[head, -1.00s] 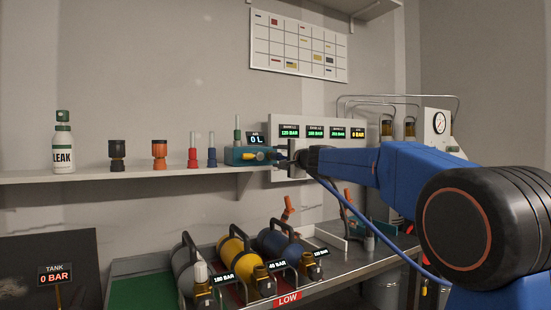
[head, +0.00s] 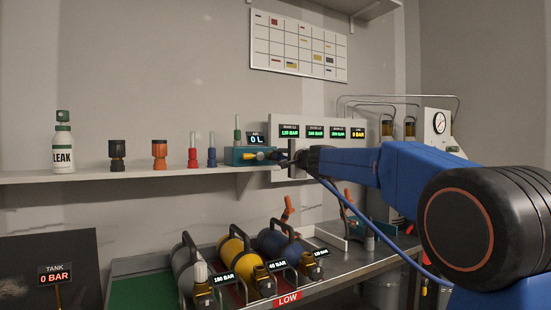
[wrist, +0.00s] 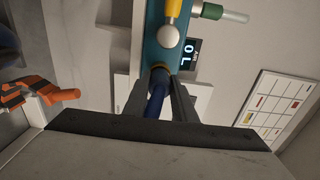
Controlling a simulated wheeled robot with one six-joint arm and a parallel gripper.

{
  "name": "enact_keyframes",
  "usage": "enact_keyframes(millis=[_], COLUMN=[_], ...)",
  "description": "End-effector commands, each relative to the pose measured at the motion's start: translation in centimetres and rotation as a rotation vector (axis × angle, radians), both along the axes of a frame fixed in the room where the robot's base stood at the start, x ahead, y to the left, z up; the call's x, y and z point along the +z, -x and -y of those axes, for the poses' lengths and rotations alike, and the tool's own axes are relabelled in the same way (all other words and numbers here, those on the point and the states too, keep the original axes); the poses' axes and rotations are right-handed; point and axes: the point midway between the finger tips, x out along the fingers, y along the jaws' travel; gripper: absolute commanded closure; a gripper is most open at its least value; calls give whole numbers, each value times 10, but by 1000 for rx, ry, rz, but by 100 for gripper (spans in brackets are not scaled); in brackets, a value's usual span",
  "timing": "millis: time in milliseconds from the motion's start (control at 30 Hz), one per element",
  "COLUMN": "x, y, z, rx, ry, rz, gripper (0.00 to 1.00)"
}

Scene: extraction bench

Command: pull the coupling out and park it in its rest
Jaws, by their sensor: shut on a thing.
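The coupling (wrist: 157,92) shows in the wrist view as a dark blue piece between my fingers, its far end at a brass-coloured ring on the teal block (wrist: 158,50). My gripper (wrist: 159,98) is shut on it. In the head view my gripper (head: 287,157) is at the right end of the teal block (head: 236,156) on the shelf, and mostly hides the coupling. The block has a yellow lever (wrist: 174,10) with a pale ball beside it. I cannot tell which thing is the rest.
Red (head: 193,156) and blue (head: 212,157) fittings, an orange one (head: 159,154), a black one (head: 117,155) and a LEAK bottle (head: 62,142) stand left along the shelf (head: 130,176). A gauge panel (head: 347,125) is behind my gripper. Cylinders (head: 236,258) lie below.

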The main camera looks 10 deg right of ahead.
Motion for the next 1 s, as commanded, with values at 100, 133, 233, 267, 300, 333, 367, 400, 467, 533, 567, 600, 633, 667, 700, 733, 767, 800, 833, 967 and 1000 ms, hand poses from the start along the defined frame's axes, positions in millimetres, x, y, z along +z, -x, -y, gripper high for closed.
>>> enact_keyframes(millis=[100,133,233,267,300,333,367,400,467,533,567,600,633,667,700,733,767,800,833,967,1000], x=[0,0,0,0,0,0,0,0,0,0,0,0,0,0,0,0,0,0,0,0,0], y=[3,4,6,6,7,8,9,10,11,13,13,14,15,16,17,17,18,19,20,23,23], z=[1,1,2,2,3,3,3,3,4,4,4,5,5,5,5,6,6,6,6,7,8], rx=[0,0,0,0,0,0,0,0,0,0,0,0,0,0,0,0,0,0,0,0,0], ry=[0,0,0,0,0,0,0,0,0,0,0,0,0,0,0,0,0,-1,-1,-1,-1], rz=[0,0,0,0,0,0,0,0,0,0,0,0,0,0,0,0,0,0,0,0,0], gripper=[100,100,100,100,100,100,100,100,100,100,100,100,100,100,100,100,100,100,100,100,100])
